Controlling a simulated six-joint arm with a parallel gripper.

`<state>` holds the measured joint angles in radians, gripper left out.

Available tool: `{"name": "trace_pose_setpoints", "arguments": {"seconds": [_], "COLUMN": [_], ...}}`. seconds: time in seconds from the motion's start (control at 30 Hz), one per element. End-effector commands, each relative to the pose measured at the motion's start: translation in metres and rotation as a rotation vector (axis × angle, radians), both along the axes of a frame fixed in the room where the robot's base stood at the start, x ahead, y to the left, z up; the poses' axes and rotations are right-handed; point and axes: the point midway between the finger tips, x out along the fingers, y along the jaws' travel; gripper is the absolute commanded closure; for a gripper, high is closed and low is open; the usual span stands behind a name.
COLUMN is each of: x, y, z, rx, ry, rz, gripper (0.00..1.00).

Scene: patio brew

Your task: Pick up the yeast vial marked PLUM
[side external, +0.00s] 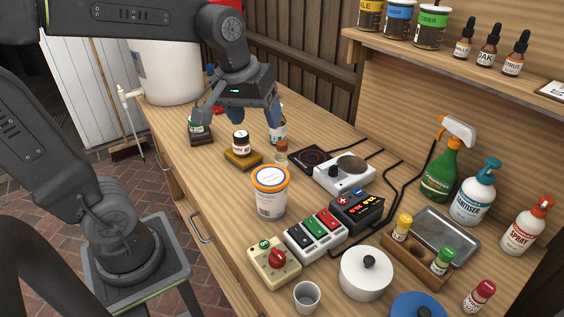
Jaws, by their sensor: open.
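Three small capped vials show at the front right in the side external view. A yellow-capped vial (402,228) and a green-capped vial (442,261) stand in a wooden rack (428,279). A crimson-capped vial (478,297) stands on the counter to the right of the rack. Their labels are too small to read, so I cannot tell which is marked PLUM. My gripper (238,116) is open and empty, fingers down, above the far part of the counter.
A white tub with an orange-rimmed lid (269,198), a switch box (315,236), a white lidded pot (366,274) and a metal tray (449,236) crowd the counter. A green spray bottle (440,172) and a blue-topped pump bottle (473,195) stand tall behind the rack.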

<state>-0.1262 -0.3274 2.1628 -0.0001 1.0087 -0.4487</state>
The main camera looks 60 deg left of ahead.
Motion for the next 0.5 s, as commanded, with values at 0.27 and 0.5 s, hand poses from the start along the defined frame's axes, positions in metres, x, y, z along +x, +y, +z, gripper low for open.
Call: {"name": "trace_pose_setpoints", "arguments": {"seconds": [0.27,0.5], "x": [0.088,0.126], "y": [0.059,0.094], "z": [-0.029,-0.06], "rx": [-0.118,-0.159], "ry": [0.169,0.249], "rz": [0.531,0.822], "gripper": [0.28,0.28]}}
